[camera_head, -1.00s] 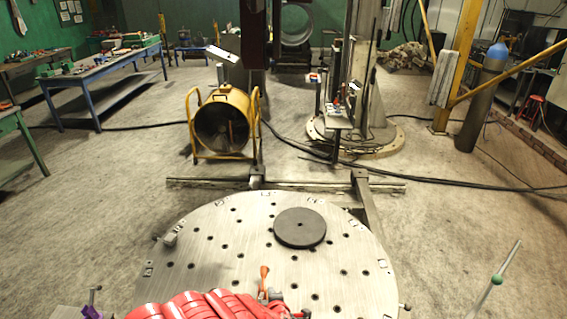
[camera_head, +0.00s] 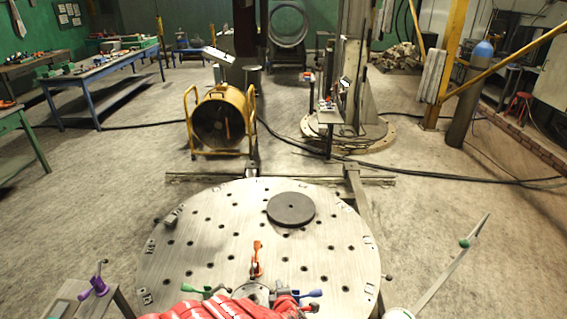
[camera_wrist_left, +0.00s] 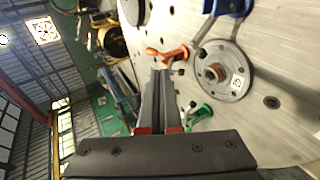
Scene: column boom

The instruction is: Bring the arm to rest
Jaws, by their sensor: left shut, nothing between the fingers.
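My left gripper (camera_wrist_left: 160,78) is shut and empty in the left wrist view, its two dark fingers side by side. It points past an orange clamp handle (camera_wrist_left: 166,53) and a green one (camera_wrist_left: 200,115). A grey round flange (camera_wrist_left: 228,70) with a square tag is to its right. I cannot tell whether the fingers touch anything. In the head view, a red ribbed shape (camera_head: 215,308) at the bottom edge covers the near part of the round perforated table (camera_head: 205,245). I cannot make out the fingers there. My right gripper is not in view.
On the table lie a dark disc (camera_head: 291,209) and a clamp with an orange handle (camera_head: 257,258). A blue handle (camera_head: 308,293) is near the front. A yellow fan (camera_head: 222,120) and a round column base (camera_head: 350,135) stand behind. Open floor lies at both sides.

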